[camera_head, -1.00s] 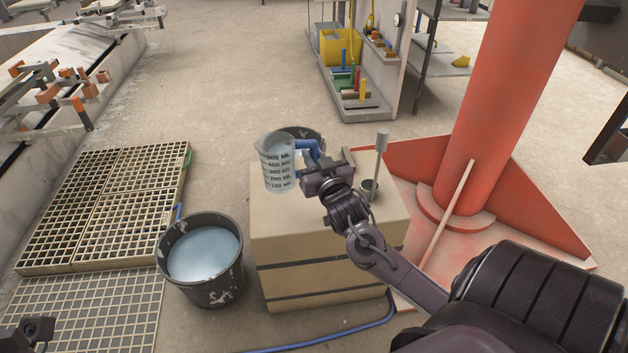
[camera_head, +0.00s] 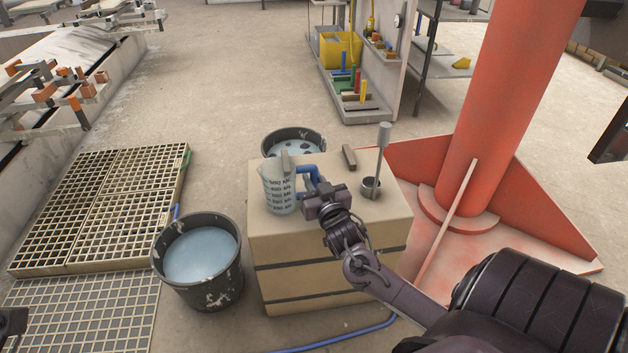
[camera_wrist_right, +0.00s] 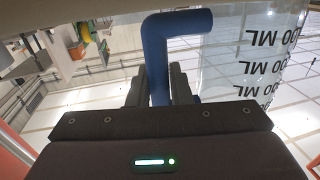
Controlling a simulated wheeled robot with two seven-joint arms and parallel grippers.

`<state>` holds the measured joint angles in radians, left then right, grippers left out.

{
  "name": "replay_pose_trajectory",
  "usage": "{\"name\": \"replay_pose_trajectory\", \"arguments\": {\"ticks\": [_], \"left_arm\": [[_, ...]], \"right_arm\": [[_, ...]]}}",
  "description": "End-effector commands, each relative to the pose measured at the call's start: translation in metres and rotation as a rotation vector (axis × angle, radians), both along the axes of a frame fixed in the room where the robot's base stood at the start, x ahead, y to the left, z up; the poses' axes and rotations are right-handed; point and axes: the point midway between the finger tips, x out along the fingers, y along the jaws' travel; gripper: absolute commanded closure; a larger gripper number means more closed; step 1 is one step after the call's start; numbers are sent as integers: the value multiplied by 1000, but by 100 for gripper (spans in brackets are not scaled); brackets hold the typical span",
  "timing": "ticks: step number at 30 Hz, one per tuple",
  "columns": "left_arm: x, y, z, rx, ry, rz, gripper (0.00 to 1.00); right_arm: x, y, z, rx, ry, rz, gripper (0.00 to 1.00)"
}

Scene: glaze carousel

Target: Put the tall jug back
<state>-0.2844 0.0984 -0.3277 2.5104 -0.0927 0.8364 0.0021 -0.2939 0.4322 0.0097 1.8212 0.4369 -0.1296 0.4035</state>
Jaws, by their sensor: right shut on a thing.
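The tall jug (camera_head: 279,192) is clear, with dark ML marks and a blue handle. It is upright at the left part of the top of a tan block (camera_head: 330,230); I cannot tell whether its base touches the top. My right gripper (camera_head: 317,190) is shut on the handle, at the jug's right side. In the right wrist view the blue handle (camera_wrist_right: 157,60) passes between the fingers (camera_wrist_right: 157,90), and the marked jug wall (camera_wrist_right: 255,75) is at the right. A dark part of my left gripper (camera_head: 12,324) shows at the left edge; its jaws are cut off.
A small cup (camera_head: 371,187) with an upright grey tool (camera_head: 383,150) stands on the block's right side. A grey bar (camera_head: 349,157) is at its back. Buckets of pale liquid stand left (camera_head: 200,262) and behind (camera_head: 293,135). A red column (camera_head: 510,110) rises at right.

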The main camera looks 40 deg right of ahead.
Motion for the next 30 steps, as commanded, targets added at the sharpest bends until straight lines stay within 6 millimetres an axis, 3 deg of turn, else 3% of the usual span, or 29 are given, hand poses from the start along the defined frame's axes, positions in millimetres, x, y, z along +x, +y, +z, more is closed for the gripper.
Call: {"name": "replay_pose_trajectory", "arguments": {"ticks": [1, 5, 16, 20, 30], "left_arm": [[0, 0, 0, 0, 0, 0, 64], [0, 0, 0, 0, 1, 0, 64], [0, 0, 2, -1, 1, 0, 64], [0, 0, 8, 0, 4, 0, 64], [1, 1, 17, -6, 39, 0, 64]], "right_arm": [[0, 0, 0, 0, 0, 0, 78], [0, 0, 0, 0, 0, 0, 61], [-2, 1, 3, 0, 1, 1, 60], [-19, 7, 3, 3, 2, 0, 60], [-86, 32, 4, 3, 3, -1, 60]]}}
